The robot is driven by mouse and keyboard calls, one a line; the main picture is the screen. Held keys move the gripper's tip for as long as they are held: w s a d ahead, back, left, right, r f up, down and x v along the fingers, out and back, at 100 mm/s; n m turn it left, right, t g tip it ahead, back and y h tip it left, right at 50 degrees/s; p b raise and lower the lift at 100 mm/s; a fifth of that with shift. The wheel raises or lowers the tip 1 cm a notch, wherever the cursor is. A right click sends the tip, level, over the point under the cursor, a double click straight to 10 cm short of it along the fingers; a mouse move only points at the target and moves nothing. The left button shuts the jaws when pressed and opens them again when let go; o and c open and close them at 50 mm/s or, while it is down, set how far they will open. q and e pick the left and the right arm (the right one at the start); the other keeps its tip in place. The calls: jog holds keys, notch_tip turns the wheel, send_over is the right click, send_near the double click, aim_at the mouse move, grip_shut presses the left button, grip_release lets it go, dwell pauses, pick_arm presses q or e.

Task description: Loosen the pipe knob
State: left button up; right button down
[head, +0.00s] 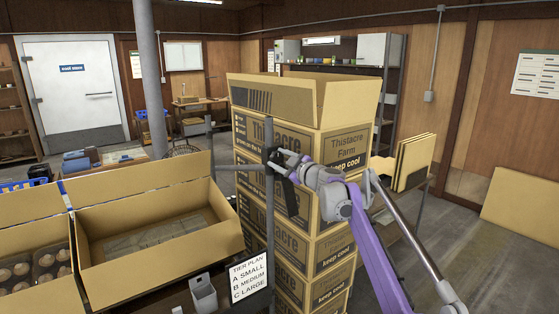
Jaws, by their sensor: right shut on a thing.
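A thin upright grey pipe (270,235) stands at the front of the stacked cartons. My left gripper is not in view.
A tall stack of Thistacre Farm cartons (345,150) stands right behind my right gripper. An open carton (150,262) is at the left, beside one with mushroom trays. Open floor is at the right.

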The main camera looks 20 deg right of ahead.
dwell(0.4)
jog(key=shift+c, duration=1.3)
grip_release()
jog(key=v, duration=1)
jog(key=shift+s+d+b, duration=0.2)
jog(key=shift+s+b, duration=0.15)
